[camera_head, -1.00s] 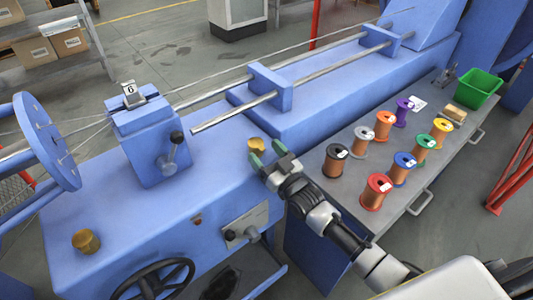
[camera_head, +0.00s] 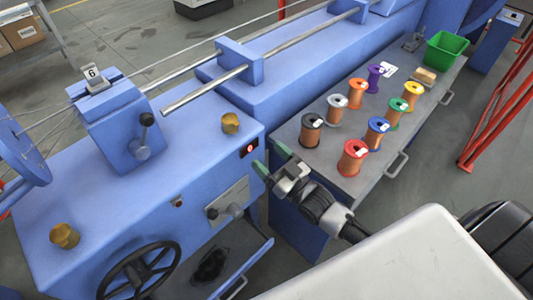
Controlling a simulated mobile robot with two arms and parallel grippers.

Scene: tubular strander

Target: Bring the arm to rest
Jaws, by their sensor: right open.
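My right gripper (camera_head: 270,158) is open and empty, its two green-tipped fingers apart. It hangs in front of the blue machine (camera_head: 150,215), between the machine's front face and the grey bench top with spools. The right arm comes in from the lower right. A brass-coloured cap (camera_head: 230,123) sits on the machine's top beyond the gripper, apart from it. Another brass-coloured cap (camera_head: 64,236) sits at the machine's left end. A small red-lit button (camera_head: 249,149) shows on the front face just left of the fingers. My left gripper is not in view.
Several wire spools, including a red one (camera_head: 353,158), stand on the grey bench (camera_head: 318,163) close to the right arm. A green bin (camera_head: 445,50) stands at the bench's far end. A black handwheel (camera_head: 138,272) and a lever (camera_head: 143,137) stick out from the machine. Red railing (camera_head: 492,110) is at right.

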